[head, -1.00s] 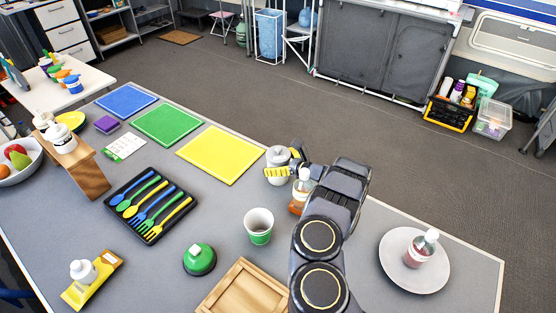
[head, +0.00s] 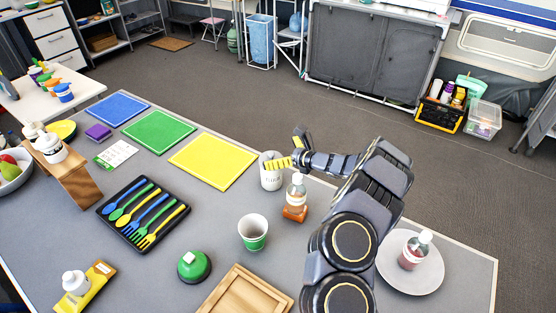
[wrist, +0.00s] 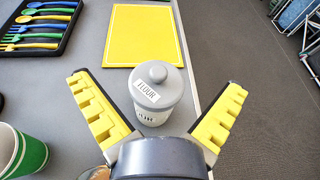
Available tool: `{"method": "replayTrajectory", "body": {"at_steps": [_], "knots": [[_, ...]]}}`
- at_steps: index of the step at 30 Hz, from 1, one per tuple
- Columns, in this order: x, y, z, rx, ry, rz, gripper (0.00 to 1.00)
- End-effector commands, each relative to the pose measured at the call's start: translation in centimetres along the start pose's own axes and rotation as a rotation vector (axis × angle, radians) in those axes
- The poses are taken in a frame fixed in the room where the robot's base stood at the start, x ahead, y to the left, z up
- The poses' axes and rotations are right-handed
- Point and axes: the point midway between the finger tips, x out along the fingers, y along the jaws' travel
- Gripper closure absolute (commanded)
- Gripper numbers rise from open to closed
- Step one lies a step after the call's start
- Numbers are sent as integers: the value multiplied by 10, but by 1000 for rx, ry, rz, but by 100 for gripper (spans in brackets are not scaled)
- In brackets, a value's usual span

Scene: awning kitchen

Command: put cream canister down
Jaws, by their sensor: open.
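The cream canister (head: 270,179) stands upright on the grey table, just right of the yellow mat (head: 212,163) and near the far edge. In the wrist view the canister (wrist: 157,90) has a knobbed grey lid with a "FLOUR" label. My gripper (head: 288,152) is open, with yellow ribbed fingers. In the wrist view the fingers (wrist: 157,87) spread wide to either side of the canister, with visible gaps and no contact that I can see. In the head view one finger overlaps the canister's upper part.
A pump bottle with orange-brown contents (head: 295,198) stands close in front of the canister, beneath my arm. A green-and-white cup (head: 253,234), black cutlery tray (head: 112,226) and wooden tray (head: 210,307) are nearer. A plate (head: 425,282) with a bottle is at right.

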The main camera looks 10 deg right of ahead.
Motion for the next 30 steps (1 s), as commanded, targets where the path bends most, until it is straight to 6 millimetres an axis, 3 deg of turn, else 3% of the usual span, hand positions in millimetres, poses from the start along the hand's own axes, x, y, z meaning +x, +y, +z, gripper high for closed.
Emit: {"method": "replayTrajectory", "body": {"at_steps": [8,11,14,17,21,25,30], "knots": [[-2,1,10,-5,0,4,0],[2,15,27,-41,-16,49,0],[9,54,66,-141,-54,163,0],[6,112,117,-313,-101,328,0],[-23,202,169,-610,-142,574,0],[-68,271,186,-897,-143,782,0],[-141,332,172,-1261,-80,1037,0]]}}
